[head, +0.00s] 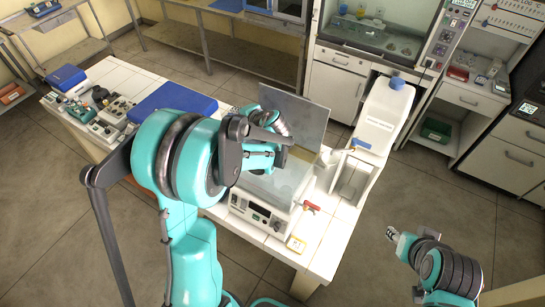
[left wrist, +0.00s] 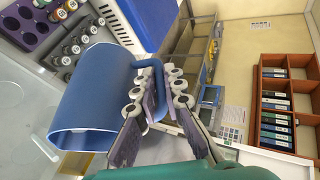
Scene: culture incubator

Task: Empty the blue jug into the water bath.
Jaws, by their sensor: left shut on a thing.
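The blue jug (left wrist: 100,88) shows large in the left wrist view, with its open rim at the lower left of that picture. My left gripper (left wrist: 163,88) is shut on its handle. The jug's contents cannot be made out, and I cannot tell its exact tilt. In the head view my left arm hides the jug, and the left gripper (head: 277,130) is over the water bath. The water bath (head: 255,216) stands on the white bench, its clear basin partly covered by my arm. My right gripper (head: 393,235) is off to the lower right, away from the bench, its fingers too small to read.
A grey upright panel (head: 296,116) stands behind the bath. A big white container with a blue cap (head: 385,112) is on its right. Blue boxes and racks (left wrist: 74,48) fill the bench's left end.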

